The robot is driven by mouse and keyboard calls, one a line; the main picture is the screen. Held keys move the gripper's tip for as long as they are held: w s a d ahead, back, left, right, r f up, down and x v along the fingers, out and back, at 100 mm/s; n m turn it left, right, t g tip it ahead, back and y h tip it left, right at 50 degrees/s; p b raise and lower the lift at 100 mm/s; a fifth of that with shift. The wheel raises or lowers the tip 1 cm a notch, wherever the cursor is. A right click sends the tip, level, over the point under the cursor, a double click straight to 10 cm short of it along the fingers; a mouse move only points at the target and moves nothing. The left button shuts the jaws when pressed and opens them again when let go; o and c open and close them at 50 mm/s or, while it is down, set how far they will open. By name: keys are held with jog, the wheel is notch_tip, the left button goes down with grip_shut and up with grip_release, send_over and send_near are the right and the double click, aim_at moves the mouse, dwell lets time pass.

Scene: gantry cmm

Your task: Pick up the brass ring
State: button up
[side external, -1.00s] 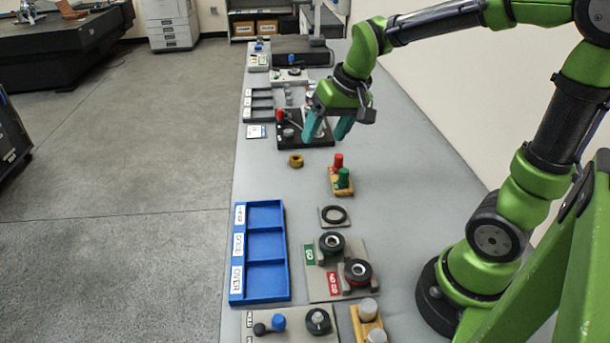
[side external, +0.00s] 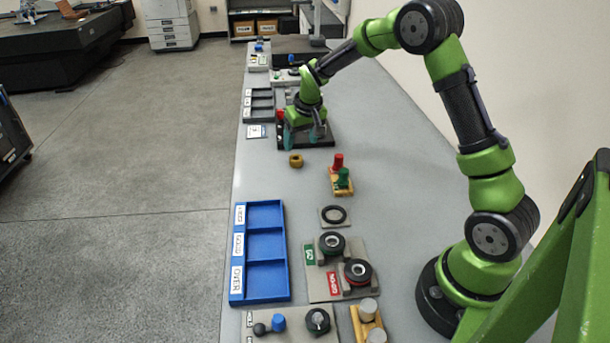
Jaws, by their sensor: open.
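The brass ring (side external: 296,160) lies flat on the grey bench, left of the red and green plugs. My gripper (side external: 300,142) is over the black fixture just behind the ring, pointing down, with nothing seen between its fingers. It is open. One teal finger shows at its left; the other is mostly hidden against the arm's end and fixture. The gripper appears apart from the ring, but its exact height is hard to judge.
The black fixture (side external: 322,141) stands close behind the ring. A wooden block with red and green plugs (side external: 341,180) is to its right. A blue three-compartment tray (side external: 286,275) lies nearer. A dark tray (side external: 258,105) is farther back.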

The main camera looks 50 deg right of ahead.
jog(key=x, duration=0.7)
jog(key=shift+w+d+f, duration=0.1)
jog(key=shift+w+f, duration=0.15)
jog(key=shift+w, duration=0.1)
jog(key=c, duration=1.2)
jog(key=shift+c, duration=0.2)
jog(key=shift+r, duration=0.1)
